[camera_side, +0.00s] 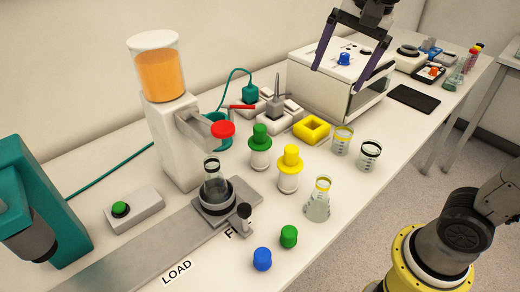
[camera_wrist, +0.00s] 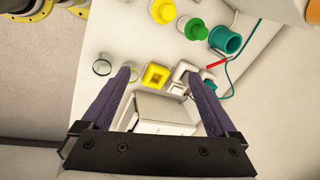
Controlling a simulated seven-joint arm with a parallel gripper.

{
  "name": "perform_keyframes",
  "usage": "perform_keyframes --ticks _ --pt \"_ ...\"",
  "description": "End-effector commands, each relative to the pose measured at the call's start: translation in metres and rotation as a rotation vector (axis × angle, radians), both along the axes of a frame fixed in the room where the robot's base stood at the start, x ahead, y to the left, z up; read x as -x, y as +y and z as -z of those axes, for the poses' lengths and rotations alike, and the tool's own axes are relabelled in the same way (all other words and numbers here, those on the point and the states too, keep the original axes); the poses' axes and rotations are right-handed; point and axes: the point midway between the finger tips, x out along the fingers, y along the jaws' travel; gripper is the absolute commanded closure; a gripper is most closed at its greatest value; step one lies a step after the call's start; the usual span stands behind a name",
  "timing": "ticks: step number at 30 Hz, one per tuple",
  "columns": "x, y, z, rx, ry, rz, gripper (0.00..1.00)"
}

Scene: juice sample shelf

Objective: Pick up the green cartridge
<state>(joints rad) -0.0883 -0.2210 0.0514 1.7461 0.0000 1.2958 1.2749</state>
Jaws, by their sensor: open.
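A small green cylinder (camera_side: 289,236) stands on the bench in front, right of a similar blue cylinder (camera_side: 262,258). A white bottle-like piece with a green top (camera_side: 260,139) stands farther back, left of a yellow-topped one (camera_side: 290,165); its green top also shows in the wrist view (camera_wrist: 196,29). My gripper (camera_side: 343,72) is open and empty above the white box at the back, far from both green things. Its purple fingers (camera_wrist: 160,76) are spread wide in the wrist view.
The white box (camera_side: 325,85) has a blue knob. A yellow square holder (camera_side: 311,128), flasks (camera_side: 318,203) and a red-tipped dispenser with an orange tank (camera_side: 160,75) stand around. The bench right of the small green cylinder is partly clear.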

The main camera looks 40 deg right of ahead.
Motion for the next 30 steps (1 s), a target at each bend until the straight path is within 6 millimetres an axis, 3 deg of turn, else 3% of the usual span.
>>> perform_keyframes --ticks 1,6,12,22,30 --pt "-0.022 0.007 0.003 -0.013 0.036 0.045 0.06" --pt "-0.082 0.031 0.021 -0.03 0.132 0.161 0.06" --pt "-0.127 0.055 0.061 -0.01 0.214 0.144 0.06" --pt "-0.133 0.066 0.106 0.009 0.274 0.122 0.06" --pt "-0.133 0.067 0.156 0.009 0.274 0.122 0.06"
